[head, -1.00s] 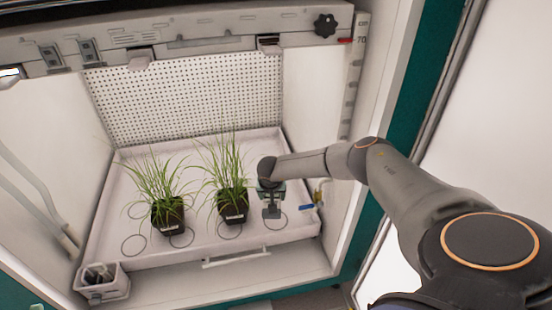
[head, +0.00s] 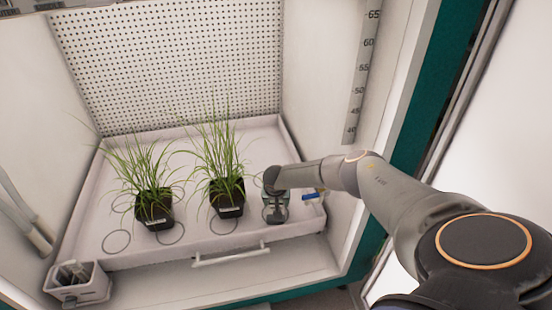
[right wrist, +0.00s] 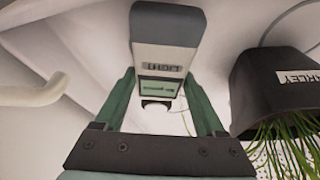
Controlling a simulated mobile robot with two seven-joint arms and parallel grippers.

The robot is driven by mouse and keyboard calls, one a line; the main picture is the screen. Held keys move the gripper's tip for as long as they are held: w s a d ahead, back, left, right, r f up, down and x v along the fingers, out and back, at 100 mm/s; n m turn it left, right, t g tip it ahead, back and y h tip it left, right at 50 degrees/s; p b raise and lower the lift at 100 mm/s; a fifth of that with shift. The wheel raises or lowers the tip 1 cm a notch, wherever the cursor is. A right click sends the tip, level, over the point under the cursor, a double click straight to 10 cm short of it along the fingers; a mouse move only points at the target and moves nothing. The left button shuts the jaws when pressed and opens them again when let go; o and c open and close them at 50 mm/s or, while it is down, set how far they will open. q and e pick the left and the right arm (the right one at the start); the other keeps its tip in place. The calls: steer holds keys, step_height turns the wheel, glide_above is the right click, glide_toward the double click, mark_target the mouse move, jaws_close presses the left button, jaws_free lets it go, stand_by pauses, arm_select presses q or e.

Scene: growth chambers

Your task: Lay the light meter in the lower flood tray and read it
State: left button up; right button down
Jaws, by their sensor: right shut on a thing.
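The light meter (right wrist: 166,45) is a grey and white handheld device with a small green display and a pale round part at one end. It sits between the two green fingers of my right gripper (right wrist: 160,88), which is shut on it. The display text is too small to read. In the head view my right gripper (head: 276,203) is over the right part of the white lower flood tray (head: 200,243), right of the potted plants. There the meter is hard to make out, and contact with the tray floor cannot be told. My left gripper is not in view.
Two black pots of grassy plants, a left one (head: 154,209) and a right one (head: 227,196), stand in the tray. The right wrist view shows a nearby pot (right wrist: 275,92). A blue item (head: 313,196) lies right of my gripper. A caddy (head: 78,283) stands at front left.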

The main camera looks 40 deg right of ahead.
step_height(320, 180, down, 3)
steer(key=shift+f+b, duration=0.2)
steer(key=shift+b, duration=0.8)
steer(key=shift+r, duration=0.15)
steer(key=shift+f, duration=0.2)
jaws_free()
steer(key=shift+r, duration=0.1)
